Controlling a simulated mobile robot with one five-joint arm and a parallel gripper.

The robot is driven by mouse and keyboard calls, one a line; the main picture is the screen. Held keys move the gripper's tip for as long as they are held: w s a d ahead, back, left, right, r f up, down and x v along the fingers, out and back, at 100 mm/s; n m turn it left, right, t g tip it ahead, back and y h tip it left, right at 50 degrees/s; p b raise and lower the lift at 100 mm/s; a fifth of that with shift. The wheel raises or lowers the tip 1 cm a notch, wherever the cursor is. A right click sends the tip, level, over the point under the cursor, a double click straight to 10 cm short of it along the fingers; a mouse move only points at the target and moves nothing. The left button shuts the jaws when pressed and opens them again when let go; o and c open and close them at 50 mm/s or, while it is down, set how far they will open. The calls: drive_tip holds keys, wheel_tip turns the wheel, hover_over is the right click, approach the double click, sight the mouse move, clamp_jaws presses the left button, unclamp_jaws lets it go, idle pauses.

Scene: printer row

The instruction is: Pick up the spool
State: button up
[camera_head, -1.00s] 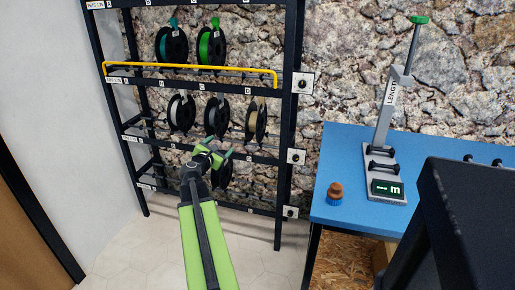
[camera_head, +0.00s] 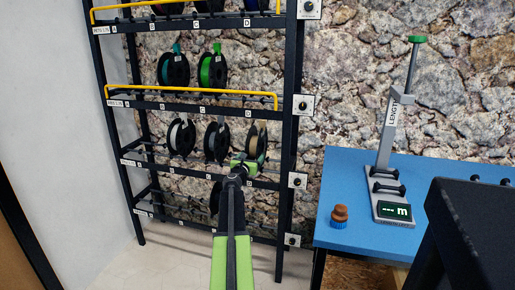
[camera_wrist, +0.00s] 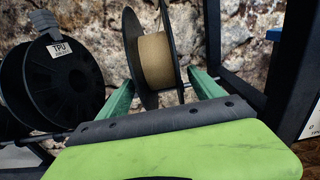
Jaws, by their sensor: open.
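A spool with tan filament and black flanges (camera_wrist: 154,62) stands upright on the rack, between the two green fingers of my gripper (camera_wrist: 162,92) in the wrist view. The fingers are open, one on each side of its lower part, and I cannot tell whether they touch it. In the head view the same spool (camera_head: 256,141) is the rightmost on the third shelf, and my gripper (camera_head: 244,163) is just below and in front of it. A black spool labelled TPU (camera_wrist: 62,77) stands to its left in the wrist view.
The black rack (camera_head: 288,120) holds more spools, including a green one (camera_head: 212,69) and a teal-topped one (camera_head: 173,69) above a yellow bar (camera_head: 190,89). A rack post stands close on the right. A blue table (camera_head: 350,170) with a length gauge (camera_head: 392,150) is further right.

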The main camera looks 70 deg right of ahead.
sight(254, 152)
drive_tip(key=shift+w+d, duration=0.15)
drive_tip(key=shift+d, duration=2.65)
drive_tip(key=shift+a+r, duration=0.1)
drive_tip(key=shift+c, duration=0.2)
clamp_jaws()
